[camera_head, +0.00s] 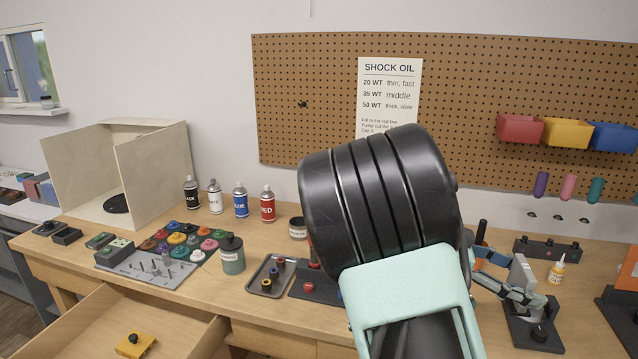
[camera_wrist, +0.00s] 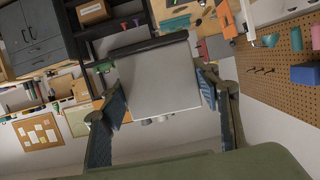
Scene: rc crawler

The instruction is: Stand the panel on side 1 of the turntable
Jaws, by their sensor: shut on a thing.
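A flat pale grey panel (camera_wrist: 158,85) with a dark bar along its far edge fills the middle of the wrist view. My gripper (camera_wrist: 165,98) has its two blue fingers against the panel's opposite sides, shut on it. In the head view my gripper (camera_head: 527,278) is at the right of the bench, partly behind my dark arm, with a pale grey piece, seemingly the panel (camera_head: 522,270), between its fingers. The turntable (camera_head: 117,203) is a black disc inside the open cream booth (camera_head: 158,165) at the far left. It looks empty. Its side marks cannot be read.
Spray cans (camera_head: 240,200), several paint pots (camera_head: 184,226), a grey pegged plate (camera_head: 148,266) and a small tray (camera_head: 270,276) stand between booth and arm. An open drawer (camera_head: 110,325) juts out in front. A dark stand (camera_head: 533,330) is below my gripper, a glue bottle (camera_head: 556,272) beside it.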

